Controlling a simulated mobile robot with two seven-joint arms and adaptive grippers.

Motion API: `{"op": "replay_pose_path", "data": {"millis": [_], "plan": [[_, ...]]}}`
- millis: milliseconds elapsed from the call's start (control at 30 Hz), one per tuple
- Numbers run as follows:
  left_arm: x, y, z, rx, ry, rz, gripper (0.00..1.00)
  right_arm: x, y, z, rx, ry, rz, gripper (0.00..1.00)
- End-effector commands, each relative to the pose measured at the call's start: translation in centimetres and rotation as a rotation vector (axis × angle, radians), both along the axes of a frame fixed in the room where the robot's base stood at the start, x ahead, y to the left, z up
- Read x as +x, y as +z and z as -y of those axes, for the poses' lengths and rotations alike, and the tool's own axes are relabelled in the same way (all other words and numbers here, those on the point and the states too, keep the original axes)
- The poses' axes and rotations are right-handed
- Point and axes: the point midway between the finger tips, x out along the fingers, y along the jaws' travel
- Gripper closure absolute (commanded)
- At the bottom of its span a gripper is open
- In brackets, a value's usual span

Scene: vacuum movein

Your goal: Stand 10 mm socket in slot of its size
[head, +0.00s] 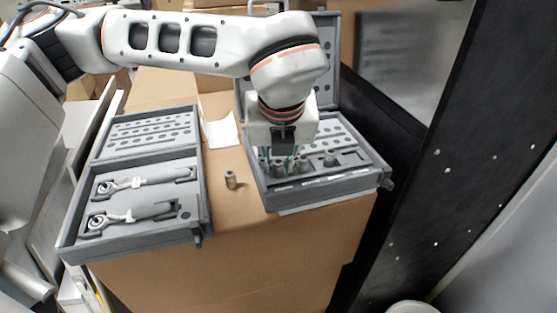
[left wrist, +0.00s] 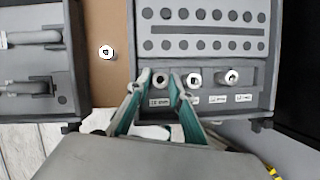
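A right-hand open case (head: 325,183) has a front tray with three grey metal sockets standing in it: a left one (left wrist: 160,81), a middle one (left wrist: 193,81) and a right one (left wrist: 230,77). Small labels lie in front of them, too blurred to read surely. A fourth socket (head: 230,180) stands loose on the brown tabletop between the two cases; it also shows in the left wrist view (left wrist: 106,52). My left gripper (left wrist: 162,78), with teal fingers, is low over the tray. Its parted fingertips are on either side of the left socket; contact is unclear. My right gripper is out of view.
A left-hand open case (head: 200,190) holds two ratchet wrenches (head: 140,184). The right-hand case has rows of round holes behind the tray and a raised lid (head: 328,50). A white paper (head: 222,131) lies between the cases. A dark panel stands at the right.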

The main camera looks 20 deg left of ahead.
Motion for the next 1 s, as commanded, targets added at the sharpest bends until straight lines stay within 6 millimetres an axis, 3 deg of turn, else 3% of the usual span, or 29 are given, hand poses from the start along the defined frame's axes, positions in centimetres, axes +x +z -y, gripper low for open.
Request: {"op": "replay_pose_path", "data": {"millis": [467,1000], "plan": [[-0.2,1.1,0.1,-0.001,-0.001,0.003,0.78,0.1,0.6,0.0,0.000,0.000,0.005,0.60],[-3.7,10.2,1.5,0.000,0.001,0.003,0.78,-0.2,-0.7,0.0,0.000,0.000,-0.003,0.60]]}}
